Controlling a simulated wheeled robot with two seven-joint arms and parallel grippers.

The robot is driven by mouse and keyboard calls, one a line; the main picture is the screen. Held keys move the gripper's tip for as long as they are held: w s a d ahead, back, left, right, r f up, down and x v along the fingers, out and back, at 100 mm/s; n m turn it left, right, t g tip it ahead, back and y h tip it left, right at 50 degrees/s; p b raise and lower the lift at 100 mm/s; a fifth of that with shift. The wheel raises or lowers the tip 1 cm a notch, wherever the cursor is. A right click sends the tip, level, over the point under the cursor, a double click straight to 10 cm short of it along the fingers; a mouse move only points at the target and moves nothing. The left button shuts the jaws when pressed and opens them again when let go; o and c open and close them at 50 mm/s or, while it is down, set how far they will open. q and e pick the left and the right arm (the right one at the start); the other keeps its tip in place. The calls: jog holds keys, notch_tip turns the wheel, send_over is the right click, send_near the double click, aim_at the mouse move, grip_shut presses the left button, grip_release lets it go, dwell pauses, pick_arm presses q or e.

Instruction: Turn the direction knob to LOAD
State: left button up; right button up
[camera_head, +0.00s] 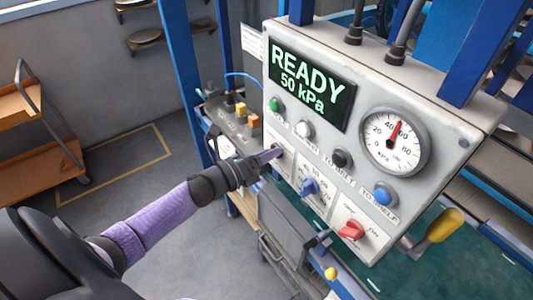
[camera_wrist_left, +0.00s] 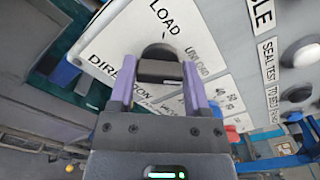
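The direction knob (camera_wrist_left: 160,52) is dark and sits on a white label plate in the left wrist view. LOAD is printed above it, UNLOAD to its right and DIRECTION to its lower left. My left gripper (camera_wrist_left: 160,76) has its two purple fingers on either side of the knob's dark grip, with no clear gap. In the head view my left gripper (camera_head: 275,154) is at this knob on the lower left of the panel, covering most of it. Which mark the knob points to cannot be told. My right gripper is not in view.
The grey control panel (camera_head: 455,125) has a READY 50 kPa display (camera_head: 308,86), a gauge (camera_head: 395,142) and several buttons. A blue knob (camera_head: 310,187) and a red knob (camera_head: 351,230) sit to the right of my gripper. A yellow-handled lever (camera_head: 444,225) is at the lower right.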

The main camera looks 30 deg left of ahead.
pick_arm(q)
jog(key=c, duration=0.5)
jog(key=shift+c, duration=0.2)
jog(key=shift+n, duration=0.3)
jog(key=shift+f+n+p, duration=0.15)
jog(key=shift+n+p, duration=1)
jog(key=shift+n, duration=7.55)
jog(key=o, duration=1.3)
